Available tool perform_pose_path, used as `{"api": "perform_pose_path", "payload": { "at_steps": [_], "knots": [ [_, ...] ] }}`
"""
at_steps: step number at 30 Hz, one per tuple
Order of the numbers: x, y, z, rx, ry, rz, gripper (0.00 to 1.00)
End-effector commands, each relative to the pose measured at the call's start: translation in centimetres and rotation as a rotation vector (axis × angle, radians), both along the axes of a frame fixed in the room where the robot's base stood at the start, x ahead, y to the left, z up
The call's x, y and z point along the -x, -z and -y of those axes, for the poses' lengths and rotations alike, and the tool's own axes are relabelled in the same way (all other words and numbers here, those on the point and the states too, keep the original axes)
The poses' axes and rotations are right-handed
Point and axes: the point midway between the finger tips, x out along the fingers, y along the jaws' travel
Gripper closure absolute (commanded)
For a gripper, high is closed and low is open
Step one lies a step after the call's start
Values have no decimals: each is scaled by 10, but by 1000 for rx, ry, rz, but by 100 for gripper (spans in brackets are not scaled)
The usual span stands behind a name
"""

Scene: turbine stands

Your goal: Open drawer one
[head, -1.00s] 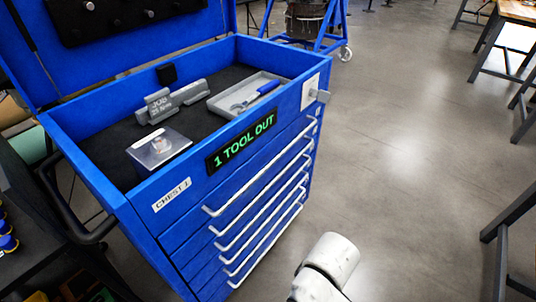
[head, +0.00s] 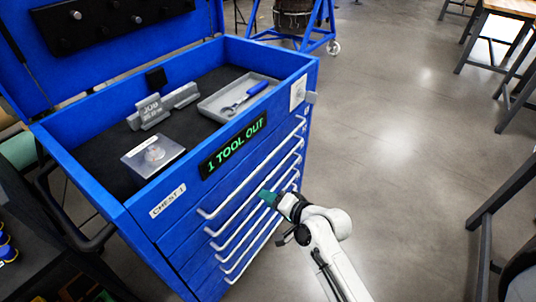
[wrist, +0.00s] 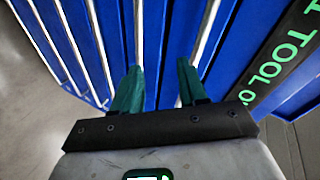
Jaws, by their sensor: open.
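The blue tool chest (head: 150,235), labelled CHEST 1, has a stack of shut drawers with long silver bar handles. The top drawer's handle (head: 225,194) runs below the green "1 TOOL OUT" sign (head: 234,146). No drawer number is readable. My gripper (head: 267,196) is in front of the upper handles, toward their right part. In the wrist view its teal fingers (wrist: 160,85) are open and empty, pointing at the drawer fronts. The handle nearest the sign (wrist: 208,30) passes by the right finger, and another handle (wrist: 139,30) passes by the left finger. Contact cannot be told.
The open chest top holds a grey tray (head: 213,106) with a blue-handled tool, a grey JOB block (head: 152,112) and a clear-topped box (head: 152,156). A dark cart (head: 30,235) stands at left. Floor (head: 400,120) right of the chest is clear; tables stand at far right.

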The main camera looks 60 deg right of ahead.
Motion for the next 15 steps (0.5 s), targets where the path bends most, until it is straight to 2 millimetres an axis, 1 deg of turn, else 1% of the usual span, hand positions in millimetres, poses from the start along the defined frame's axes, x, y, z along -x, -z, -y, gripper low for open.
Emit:
{"api": "perform_pose_path", "payload": {
  "at_steps": [1, 3, 6, 9, 11, 15],
  "knots": [
    [-1, -12, 22, -48, 89, 77, 58],
    [-1, -22, 46, -106, 185, 171, 58],
    [2, -32, 68, -159, 274, 263, 58],
    [3, -35, 79, -184, 314, 306, 58],
    [0, -36, 81, -187, 321, 315, 58],
    [-15, -34, 87, -187, 319, 314, 58]
  ]
}}
